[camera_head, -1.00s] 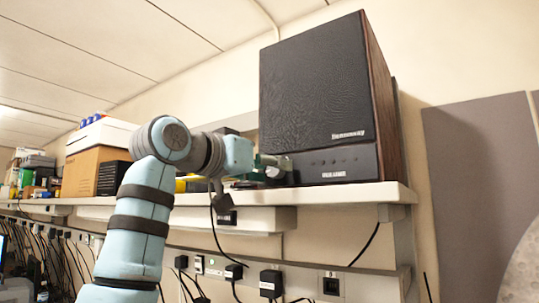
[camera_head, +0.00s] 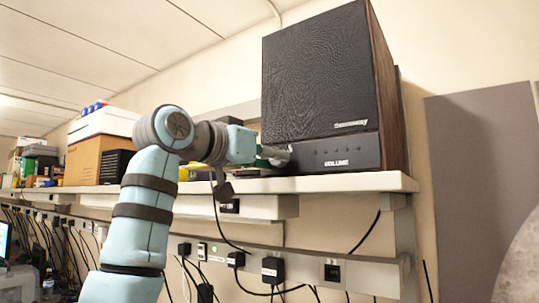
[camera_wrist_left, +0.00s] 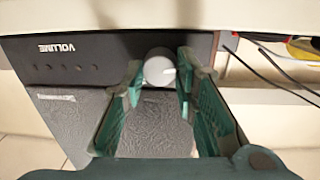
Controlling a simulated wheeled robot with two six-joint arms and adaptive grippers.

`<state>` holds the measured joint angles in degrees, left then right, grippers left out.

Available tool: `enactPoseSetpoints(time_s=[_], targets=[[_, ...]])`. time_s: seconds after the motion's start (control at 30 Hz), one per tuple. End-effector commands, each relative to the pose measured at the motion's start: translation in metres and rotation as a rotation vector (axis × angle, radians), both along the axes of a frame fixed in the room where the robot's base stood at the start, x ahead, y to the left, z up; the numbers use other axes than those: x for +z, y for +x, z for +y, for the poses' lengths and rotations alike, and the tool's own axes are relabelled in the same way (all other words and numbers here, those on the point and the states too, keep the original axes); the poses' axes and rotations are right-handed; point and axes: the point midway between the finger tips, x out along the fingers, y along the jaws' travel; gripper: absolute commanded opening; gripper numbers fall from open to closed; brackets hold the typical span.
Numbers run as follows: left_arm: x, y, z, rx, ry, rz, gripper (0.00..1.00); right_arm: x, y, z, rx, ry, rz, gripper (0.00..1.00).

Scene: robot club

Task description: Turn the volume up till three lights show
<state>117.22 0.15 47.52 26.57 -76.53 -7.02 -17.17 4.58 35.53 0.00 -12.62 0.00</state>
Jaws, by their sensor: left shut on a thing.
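The dark speaker (camera_head: 320,80) with wood sides stands on the shelf. Its lower front panel (camera_head: 350,152) carries the word VOLUME and a row of several small dots, which look dark with none clearly lit. The panel also shows upside down in the left wrist view (camera_wrist_left: 105,48). There the pale round volume knob (camera_wrist_left: 159,68) sits between the two green fingers of my left gripper (camera_wrist_left: 160,76), which is shut on it. In the head view my left gripper (camera_head: 274,155) is at the panel's left end and covers the knob. My right gripper is not in view.
The white shelf (camera_head: 340,183) runs under the speaker, close below the gripper. Boxes (camera_head: 97,145) stand farther left on it. Black cables and plugs (camera_head: 272,270) hang below. A grey panel (camera_head: 480,180) is on the right wall.

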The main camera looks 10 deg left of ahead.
Motion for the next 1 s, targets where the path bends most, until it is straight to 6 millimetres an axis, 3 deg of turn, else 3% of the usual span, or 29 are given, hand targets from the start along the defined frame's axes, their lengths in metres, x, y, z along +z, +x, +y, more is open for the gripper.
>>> enactPoseSetpoints(time_s=[1.0], targets=[[0.003,-0.001,-0.002,0.002,0.822,-0.338,0.00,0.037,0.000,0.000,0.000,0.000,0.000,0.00]])
